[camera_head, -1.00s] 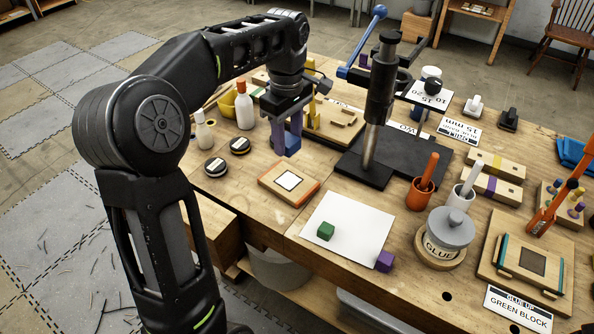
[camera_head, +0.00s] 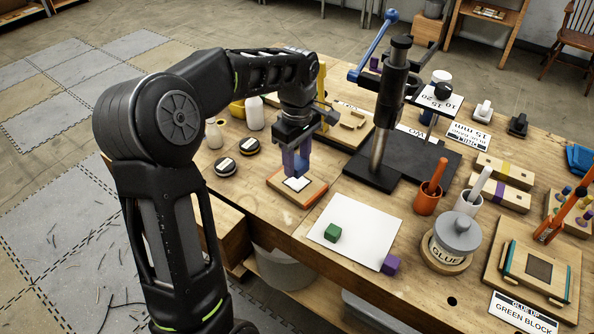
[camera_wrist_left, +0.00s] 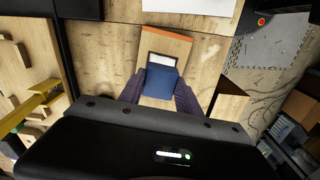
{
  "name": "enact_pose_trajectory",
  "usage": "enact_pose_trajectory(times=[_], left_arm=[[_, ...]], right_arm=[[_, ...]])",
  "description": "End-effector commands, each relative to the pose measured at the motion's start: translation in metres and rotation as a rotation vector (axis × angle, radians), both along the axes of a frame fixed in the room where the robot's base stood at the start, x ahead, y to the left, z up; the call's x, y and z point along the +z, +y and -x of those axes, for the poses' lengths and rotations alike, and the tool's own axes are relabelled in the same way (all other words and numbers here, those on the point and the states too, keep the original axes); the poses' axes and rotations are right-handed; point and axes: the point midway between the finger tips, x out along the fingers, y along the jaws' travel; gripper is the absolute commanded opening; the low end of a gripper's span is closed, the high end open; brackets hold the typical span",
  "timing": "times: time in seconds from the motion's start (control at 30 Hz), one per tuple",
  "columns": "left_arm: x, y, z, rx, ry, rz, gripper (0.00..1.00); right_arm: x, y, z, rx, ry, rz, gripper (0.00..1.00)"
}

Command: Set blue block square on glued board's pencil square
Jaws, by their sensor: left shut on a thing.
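My left gripper (camera_head: 296,158) points down over the glued board (camera_head: 313,193), its fingers shut on the blue block (camera_head: 299,170). The board is light wood with orange edges and a pale square (camera_head: 295,184) with a dark outline. In the head view the block hides the far part of this square. In the left wrist view the blue block (camera_wrist_left: 162,83) sits between the fingers and covers part of the pale square (camera_wrist_left: 163,59). I cannot tell whether the block touches the board. My right gripper is in neither view.
A black press (camera_head: 380,170) stands right of the board. Black-lidded tins (camera_head: 226,166) lie to its left.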

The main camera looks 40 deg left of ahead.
Motion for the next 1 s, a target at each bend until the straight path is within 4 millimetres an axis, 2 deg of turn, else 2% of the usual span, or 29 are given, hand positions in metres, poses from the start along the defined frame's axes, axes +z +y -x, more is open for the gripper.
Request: enact_pose_trajectory(times=[0.3,0.7,0.73,1.0], left_arm=[[-0.035,0.0,0.001,0.0,0.003,0.002,0.01],[-0.042,0.0,0.0,0.0,0.001,0.001,0.01],[-0.04,0.0,0.0,0.0,0.0,0.001,0.42],[-0.04,0.0,0.0,0.0,0.001,0.001,0.62]], right_arm=[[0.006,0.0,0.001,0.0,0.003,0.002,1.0],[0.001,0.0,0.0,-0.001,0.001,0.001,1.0],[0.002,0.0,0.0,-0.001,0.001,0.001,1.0],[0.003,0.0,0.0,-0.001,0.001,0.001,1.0]])
